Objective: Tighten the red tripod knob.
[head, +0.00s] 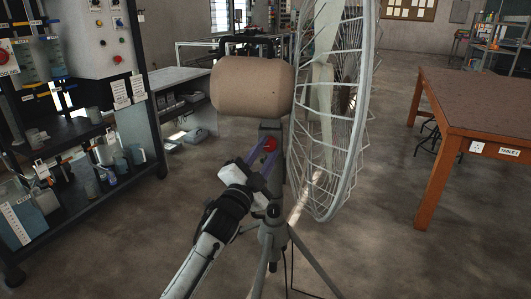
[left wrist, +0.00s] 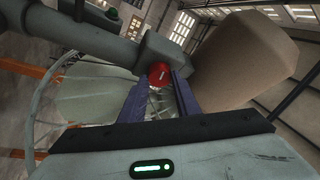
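The red tripod knob (head: 270,144) sits on the fan's stand, just below the beige motor housing (head: 252,87). In the left wrist view the knob (left wrist: 160,74) shows a short pale mark on its face. My left gripper (head: 268,148) reaches it from the lower left. Its two purple fingers (left wrist: 162,80) lie one on each side of the knob at their tips. The knob fills the gap with no clear space visible, so the gripper looks shut on it. The exact contact is small in view. My right gripper is not in view.
The wire fan cage (head: 335,110) stands close to the right of the knob. Tripod legs (head: 262,275) spread below. A dark shelf rack (head: 85,150) stands at left and a wooden table (head: 475,110) at right. The floor between fan and table is clear.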

